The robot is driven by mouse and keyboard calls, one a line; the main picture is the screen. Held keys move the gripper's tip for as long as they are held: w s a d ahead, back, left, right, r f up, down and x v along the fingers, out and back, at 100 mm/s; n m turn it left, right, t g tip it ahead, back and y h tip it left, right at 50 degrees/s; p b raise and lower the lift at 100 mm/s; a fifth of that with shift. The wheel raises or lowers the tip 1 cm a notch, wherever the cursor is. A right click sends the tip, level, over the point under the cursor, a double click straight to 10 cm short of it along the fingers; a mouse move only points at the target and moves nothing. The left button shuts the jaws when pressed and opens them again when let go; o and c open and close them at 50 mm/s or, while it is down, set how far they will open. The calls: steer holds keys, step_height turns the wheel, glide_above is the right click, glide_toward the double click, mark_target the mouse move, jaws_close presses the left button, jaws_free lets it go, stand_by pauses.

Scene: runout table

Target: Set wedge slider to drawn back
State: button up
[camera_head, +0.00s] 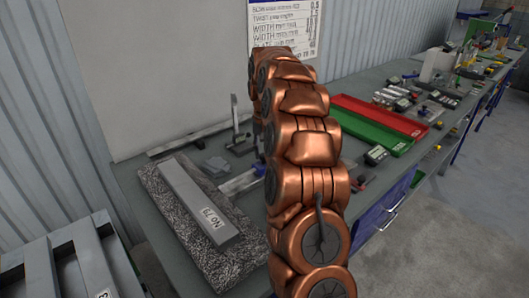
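I cannot pick out the wedge slider for certain. Small grey metal blocks (215,166) lie on the bench behind the granite slab, and a flat metal piece with a blue part (240,182) lies beside my arm, partly covered by it. An upright metal stand (236,120) with a dark base rises behind them. My copper-coloured arm fills the middle of the view and hides part of the bench. My gripper does not show.
A speckled granite slab (188,236) bears a long grey bar with a printed label (200,203). Red (380,114) and green (370,131) trays lie right of my arm, with several tools beyond. A grey slatted frame (70,262) stands at lower left. Open floor (455,240) lies at right.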

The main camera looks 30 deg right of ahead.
steer(key=o, duration=0.4)
steer(key=shift+r, duration=6)
